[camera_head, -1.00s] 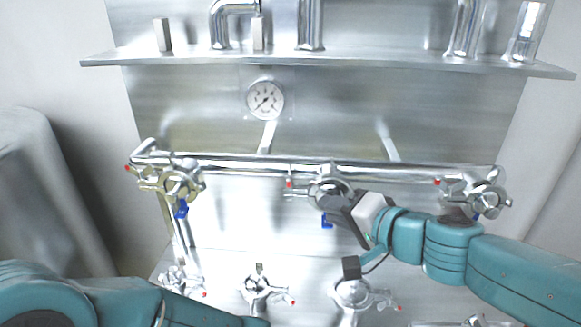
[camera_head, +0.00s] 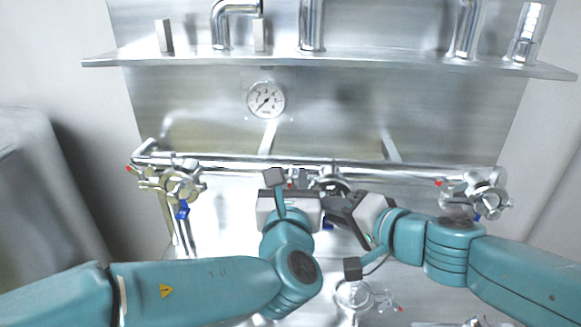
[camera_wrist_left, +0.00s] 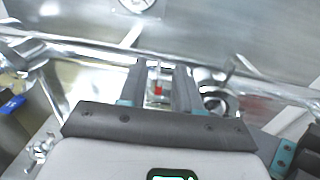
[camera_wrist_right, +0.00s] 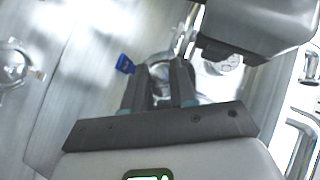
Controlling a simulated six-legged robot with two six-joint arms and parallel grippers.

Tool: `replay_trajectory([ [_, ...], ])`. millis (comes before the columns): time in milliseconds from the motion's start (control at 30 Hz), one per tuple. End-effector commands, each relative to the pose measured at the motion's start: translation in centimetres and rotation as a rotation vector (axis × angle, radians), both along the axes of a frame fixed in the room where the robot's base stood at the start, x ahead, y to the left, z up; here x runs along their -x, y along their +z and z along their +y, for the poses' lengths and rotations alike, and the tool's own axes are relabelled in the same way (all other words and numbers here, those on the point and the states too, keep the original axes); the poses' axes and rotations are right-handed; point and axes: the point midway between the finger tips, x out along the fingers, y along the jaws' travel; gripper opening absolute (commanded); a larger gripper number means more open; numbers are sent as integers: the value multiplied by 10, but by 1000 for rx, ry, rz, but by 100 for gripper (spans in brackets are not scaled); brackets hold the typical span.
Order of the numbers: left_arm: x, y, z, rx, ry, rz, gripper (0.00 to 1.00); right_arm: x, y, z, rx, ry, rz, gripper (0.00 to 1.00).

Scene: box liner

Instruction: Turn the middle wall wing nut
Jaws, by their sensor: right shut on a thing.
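The middle wall wing nut, with a red tip (camera_wrist_left: 158,90), shows between the two fingers of my left gripper (camera_wrist_left: 160,80) in the left wrist view. Those fingers stand apart, one on each side of it; I cannot tell if they touch it. In the head view my left gripper (camera_head: 291,188) covers most of the nut. The nut belongs to the middle wall clamp (camera_head: 333,183) on the horizontal pipe. My right gripper (camera_head: 337,207) is shut on this clamp fitting from the lower right. In the right wrist view (camera_wrist_right: 161,82) its fingers flank the round fitting.
A left wall clamp (camera_head: 175,183) and a right wall clamp (camera_head: 482,194) sit on the same pipe. A gauge (camera_head: 266,100) and a shelf (camera_head: 330,63) are above. A lower clamp (camera_head: 353,293) stands below the right wrist. My two grippers are close together.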

Motion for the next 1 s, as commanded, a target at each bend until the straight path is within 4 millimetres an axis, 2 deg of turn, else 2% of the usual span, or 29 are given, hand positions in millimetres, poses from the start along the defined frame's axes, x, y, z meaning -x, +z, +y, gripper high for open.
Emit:
replay_trajectory([
  [100,-23,-1,2,0,3,1,33,-1,1,-1,0,-3,-1,0],
  [233,-38,-1,2,-1,1,1,33,-1,1,-1,0,-3,-1,0],
  [400,-45,0,3,0,0,1,33,-1,1,-1,0,-3,-2,0],
  [600,-45,0,3,0,0,1,33,-1,1,-1,0,-3,-2,0],
  [667,-45,0,3,0,0,1,17,-1,1,-1,0,-3,-2,0],
  [700,-45,0,3,0,0,1,4,-1,1,-1,0,-3,-2,0],
  [733,-45,0,3,0,0,1,0,-1,1,-1,0,-3,-2,0],
  [1000,-46,0,3,2,-50,-2,0,-1,1,-1,0,-3,-2,0],
])
